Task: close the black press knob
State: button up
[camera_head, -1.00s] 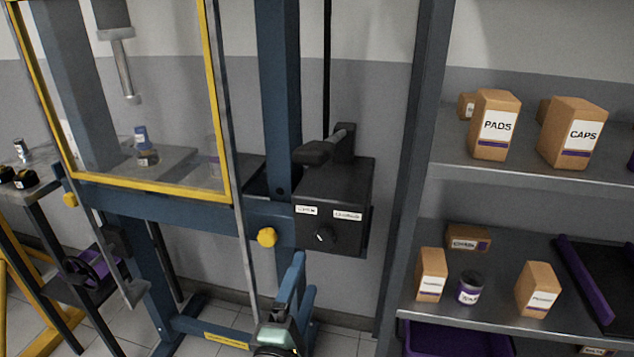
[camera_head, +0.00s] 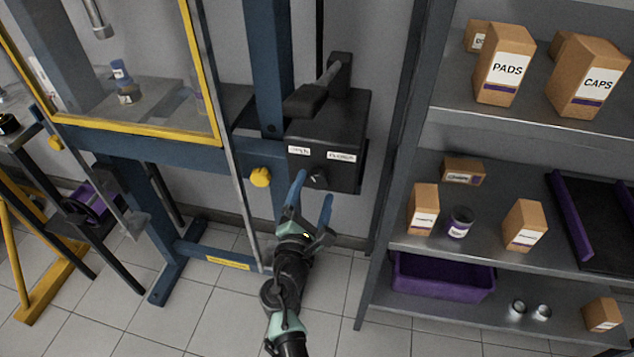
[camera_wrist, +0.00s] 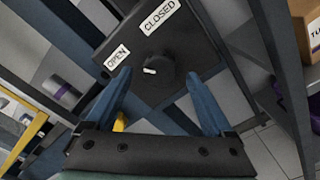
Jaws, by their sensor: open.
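The black press knob (camera_wrist: 152,77) is on the front of a black box (camera_head: 331,128) fixed to the blue press frame. Its white pointer mark is seen in the wrist view, under the labels OPEN (camera_wrist: 117,57) and CLOSED (camera_wrist: 160,18). The pointer looks turned toward the OPEN side. In the head view the knob (camera_head: 316,178) shows just above my fingertips. My gripper (camera_head: 312,190) is open, with its two blue fingers apart. In the wrist view the fingers (camera_wrist: 160,88) stand on either side of the knob. I cannot tell whether they reach it.
A yellow knob (camera_head: 260,177) sits on the press beam to the left. A black lever handle (camera_head: 318,92) rises above the box. A metal shelf (camera_head: 470,255) with boxes stands close on the right. A yellow-framed clear guard (camera_head: 130,134) is at the left.

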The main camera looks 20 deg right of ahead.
aim_at(317, 183)
jog(key=shift+x, duration=1.55)
jog(key=c, duration=1.4)
